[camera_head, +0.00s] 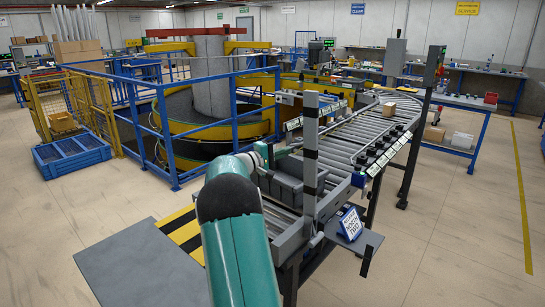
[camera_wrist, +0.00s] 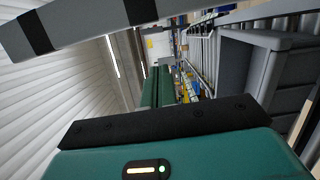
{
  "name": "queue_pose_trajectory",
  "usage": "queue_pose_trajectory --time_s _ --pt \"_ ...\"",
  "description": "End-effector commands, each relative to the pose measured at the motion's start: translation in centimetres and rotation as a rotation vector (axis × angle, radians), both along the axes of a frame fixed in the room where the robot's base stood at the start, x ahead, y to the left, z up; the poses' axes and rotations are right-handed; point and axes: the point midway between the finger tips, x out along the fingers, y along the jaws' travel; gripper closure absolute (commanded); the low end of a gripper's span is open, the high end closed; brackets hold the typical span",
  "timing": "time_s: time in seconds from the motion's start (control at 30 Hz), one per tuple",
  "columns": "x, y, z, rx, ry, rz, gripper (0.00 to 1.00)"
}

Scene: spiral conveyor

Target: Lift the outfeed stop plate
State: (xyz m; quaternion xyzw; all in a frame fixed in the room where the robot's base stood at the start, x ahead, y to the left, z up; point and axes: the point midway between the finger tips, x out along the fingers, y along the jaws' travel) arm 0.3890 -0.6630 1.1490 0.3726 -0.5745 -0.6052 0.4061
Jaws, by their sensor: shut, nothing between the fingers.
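In the head view my green arm reaches forward to the outfeed end of the roller conveyor (camera_head: 376,118). My gripper (camera_head: 284,153) is small and dark there, shut and empty, just above a grey ribbed tote-like body (camera_head: 286,188). It is left of a tall grey post (camera_head: 310,135) with black bands. The same banded post crosses the upper left of the wrist view (camera_wrist: 85,22), and the grey body shows at the right (camera_wrist: 262,50). I cannot clearly pick out the stop plate among the grey parts at this end. Contact with my gripper cannot be told.
A blue sign reading "NORTH TWO" (camera_head: 350,224) stands right of the post. A small cardboard box (camera_head: 389,109) sits on the rollers. Blue railings (camera_head: 205,97) surround the spiral at the left. Open floor (camera_head: 460,240) lies to the right.

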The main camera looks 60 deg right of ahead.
Motion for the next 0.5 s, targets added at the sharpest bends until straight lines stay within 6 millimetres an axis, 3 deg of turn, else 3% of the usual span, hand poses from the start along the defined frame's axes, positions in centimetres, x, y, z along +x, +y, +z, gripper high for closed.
queue_pose_trajectory --time_s 0.07,0.3,0.5 --pt "-0.6 -1.1 0.0 -0.001 -0.001 -0.003 1.00" --pt "-3.5 -0.2 0.3 0.001 -0.001 0.000 1.00" --pt "-4.3 0.0 0.2 0.001 0.000 0.002 1.00"
